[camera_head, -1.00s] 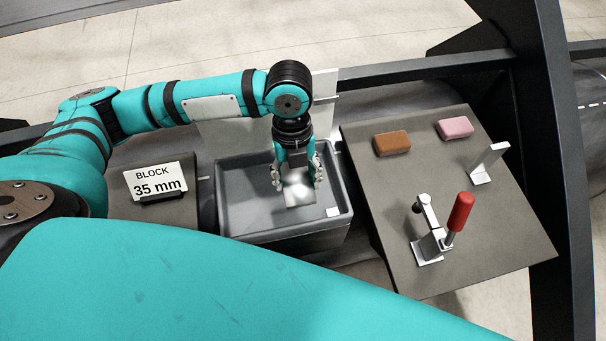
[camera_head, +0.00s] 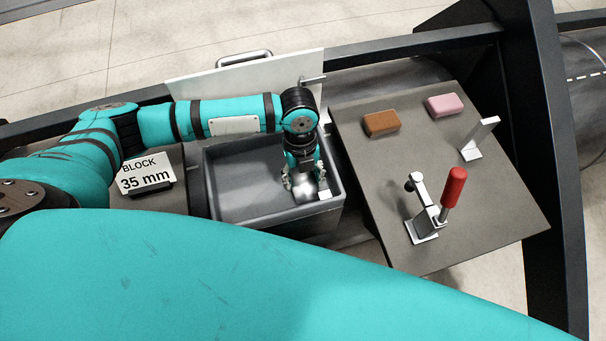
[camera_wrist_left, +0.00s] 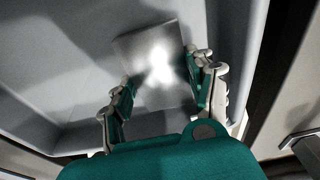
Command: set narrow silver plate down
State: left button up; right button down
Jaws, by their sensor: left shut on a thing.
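The narrow silver plate (camera_head: 303,193) is a shiny, bright piece inside the grey tray, towards its right side. My left gripper (camera_head: 303,182) reaches down into the tray and is shut on the plate. In the left wrist view the plate (camera_wrist_left: 150,52) shows as a square-looking sheet with a bright glare, between the two fingers of the gripper (camera_wrist_left: 162,85). The fingers hide part of its edges. I cannot tell whether the plate touches the tray floor. My right gripper is not in view.
The grey tray (camera_head: 231,215) has free floor on its left. A sign reading "BLOCK 35 mm" (camera_head: 146,176) stands left. The right board holds a brown block (camera_head: 381,123), a pink block (camera_head: 445,105) and a red-handled clamp (camera_head: 453,188).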

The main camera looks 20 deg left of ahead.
pick_arm(q)
jog(key=o, duration=1.4)
jog(key=shift+f, duration=0.1)
jog(key=shift+c, duration=0.2)
notch_tip(320, 180, up, 12)
jog(key=w+a, duration=0.1)
jog(key=shift+w+p, duration=0.25)
jog(key=shift+p, duration=0.1)
